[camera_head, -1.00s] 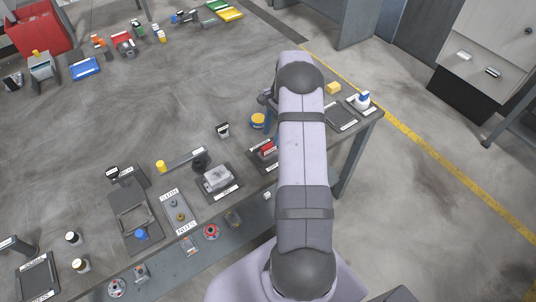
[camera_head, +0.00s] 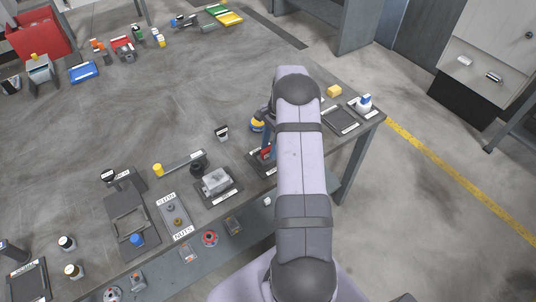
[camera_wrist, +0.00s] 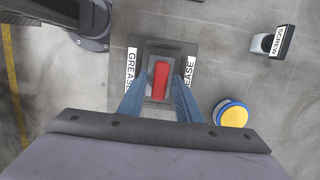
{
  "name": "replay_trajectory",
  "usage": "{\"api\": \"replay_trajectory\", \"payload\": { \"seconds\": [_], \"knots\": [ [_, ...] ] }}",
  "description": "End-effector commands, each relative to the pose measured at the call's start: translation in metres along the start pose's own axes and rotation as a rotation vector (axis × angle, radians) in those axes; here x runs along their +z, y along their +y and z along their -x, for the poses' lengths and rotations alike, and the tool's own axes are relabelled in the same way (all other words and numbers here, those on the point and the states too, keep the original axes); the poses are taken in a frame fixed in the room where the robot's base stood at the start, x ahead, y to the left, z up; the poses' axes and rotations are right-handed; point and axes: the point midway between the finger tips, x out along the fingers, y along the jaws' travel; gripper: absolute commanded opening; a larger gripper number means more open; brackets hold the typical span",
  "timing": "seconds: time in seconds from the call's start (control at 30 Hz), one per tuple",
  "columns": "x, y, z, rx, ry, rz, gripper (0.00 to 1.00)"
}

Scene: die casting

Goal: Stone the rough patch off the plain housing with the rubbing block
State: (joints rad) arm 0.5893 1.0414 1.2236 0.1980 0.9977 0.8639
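A red block (camera_wrist: 161,78) sits in a grey holder on a dark pad (camera_wrist: 188,48) labelled GREASE; I cannot tell whether it is the rubbing block. It shows partly in the head view (camera_head: 265,152). My gripper (camera_wrist: 160,88) is open above it, one blue finger on each side, with no clear contact. In the head view a blue finger shows beside my arm, over the red block. A grey metal housing (camera_head: 216,181) rests on a dark labelled pad (camera_head: 228,192) left of the gripper. Its rough patch cannot be made out.
A yellow-topped blue tub (camera_wrist: 231,114) stands close to the right finger. A black stand labelled SCREW (camera_wrist: 272,43) is farther right. A yellow block (camera_head: 334,91) and a white-and-blue bottle (camera_head: 364,103) stand near the table's right end. The table's middle is largely clear.

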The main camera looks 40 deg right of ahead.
Motion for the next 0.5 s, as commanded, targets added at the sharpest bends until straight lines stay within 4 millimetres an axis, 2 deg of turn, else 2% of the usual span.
{"api": "replay_trajectory", "payload": {
  "seconds": [0.03,0.1,0.5],
  "knots": [
    [0.0,0.0,0.0,0.0,0.0,0.0,0.18],
    [0.0,0.0,0.0,0.0,0.0,0.0,0.01],
    [0.002,0.0,0.01,-0.001,0.001,0.0,0.0]
  ]
}}
